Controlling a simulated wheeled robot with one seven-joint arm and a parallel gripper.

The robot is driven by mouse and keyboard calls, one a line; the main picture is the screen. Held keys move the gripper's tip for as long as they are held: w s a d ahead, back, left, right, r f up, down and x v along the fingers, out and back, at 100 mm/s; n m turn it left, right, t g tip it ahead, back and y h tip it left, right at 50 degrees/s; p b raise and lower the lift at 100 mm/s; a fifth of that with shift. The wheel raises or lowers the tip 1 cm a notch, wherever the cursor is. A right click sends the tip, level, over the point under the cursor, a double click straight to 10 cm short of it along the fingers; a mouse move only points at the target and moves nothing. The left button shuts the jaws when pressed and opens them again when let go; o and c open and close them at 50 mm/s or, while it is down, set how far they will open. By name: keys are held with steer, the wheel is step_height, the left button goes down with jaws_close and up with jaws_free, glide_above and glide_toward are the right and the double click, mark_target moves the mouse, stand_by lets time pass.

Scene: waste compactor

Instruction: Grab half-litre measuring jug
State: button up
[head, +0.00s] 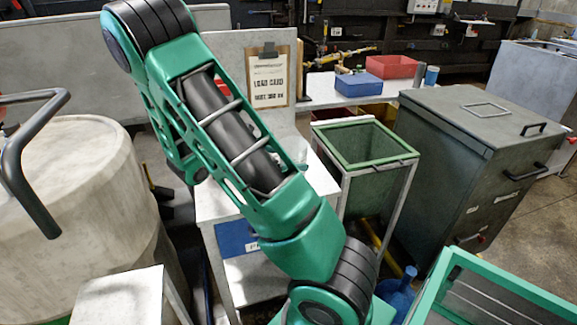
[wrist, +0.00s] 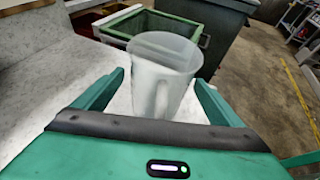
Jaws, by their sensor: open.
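The measuring jug (wrist: 162,88) is a translucent whitish vessel, standing upright on a pale worktop. In the wrist view it is at the centre, with its handle facing me. My gripper (wrist: 159,78) is open, with one green finger on each side of the jug and a visible gap on both sides. The jug is not clamped. In the head view my arm covers the gripper and most of the jug; only a pale sliver of what looks like the jug (head: 298,150) shows beside the arm.
A green-rimmed open bin (head: 365,147) stands just behind the worktop (head: 322,178). A grey lidded container (head: 478,150) is to its right. A clipboard sign (head: 268,80) stands at the back. A blue box (head: 359,85) and red box (head: 390,67) sit on a farther table.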

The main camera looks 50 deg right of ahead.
steer(key=shift+s+d+f, duration=0.15)
steer(key=shift+d+f, duration=0.15)
steer(key=shift+d, duration=0.35)
steer(key=c, duration=1.2)
steer(key=shift+r, duration=0.1)
